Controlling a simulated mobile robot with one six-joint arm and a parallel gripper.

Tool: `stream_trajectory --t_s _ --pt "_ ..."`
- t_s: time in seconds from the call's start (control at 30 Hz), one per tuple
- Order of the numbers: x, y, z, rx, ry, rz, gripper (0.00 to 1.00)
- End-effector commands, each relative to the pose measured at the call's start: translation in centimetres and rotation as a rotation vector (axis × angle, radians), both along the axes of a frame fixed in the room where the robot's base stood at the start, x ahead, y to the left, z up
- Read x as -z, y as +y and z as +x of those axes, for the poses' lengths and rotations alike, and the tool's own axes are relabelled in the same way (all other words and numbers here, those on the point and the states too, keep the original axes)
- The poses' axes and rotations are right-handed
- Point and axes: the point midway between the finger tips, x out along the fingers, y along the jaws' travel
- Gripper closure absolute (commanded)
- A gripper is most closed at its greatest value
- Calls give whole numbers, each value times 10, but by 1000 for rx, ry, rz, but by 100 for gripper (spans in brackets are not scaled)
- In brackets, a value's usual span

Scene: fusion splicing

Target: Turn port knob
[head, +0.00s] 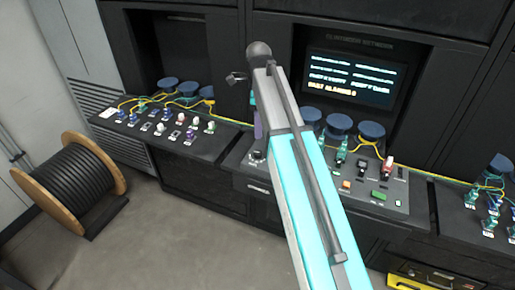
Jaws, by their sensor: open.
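The middle console has a control panel (398,205). A small round dark knob with pale marks (257,155) sits at its left end, just left of my arm. I cannot tell for sure that it is the port knob. My cyan and grey arm rises from the bottom across the middle of the head view and bends at a dark joint near the top. A purple part of it hangs behind the arm, a little above the round knob. My gripper's fingers cannot be made out; the arm seems to hide them. Nothing held can be seen.
A lit screen (350,80) stands behind the middle console. Blue round caps (340,124) and several coloured switches stand near it. The left console (215,150) carries connectors and yellow cables. A cable reel (80,180) stands on the floor at left. A yellow case (432,277) lies at lower right.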

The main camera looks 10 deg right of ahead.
Motion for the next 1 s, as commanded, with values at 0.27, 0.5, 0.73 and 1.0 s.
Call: stream_trajectory --t_s 0.27,0.5,0.73,1.0 --pt "28 1 -1 -1 2 0 54" --pt "53 1 -1 -1 2 0 54" --pt "75 1 -1 -2 2 0 54" --pt "99 2 -1 -3 1 0 54"
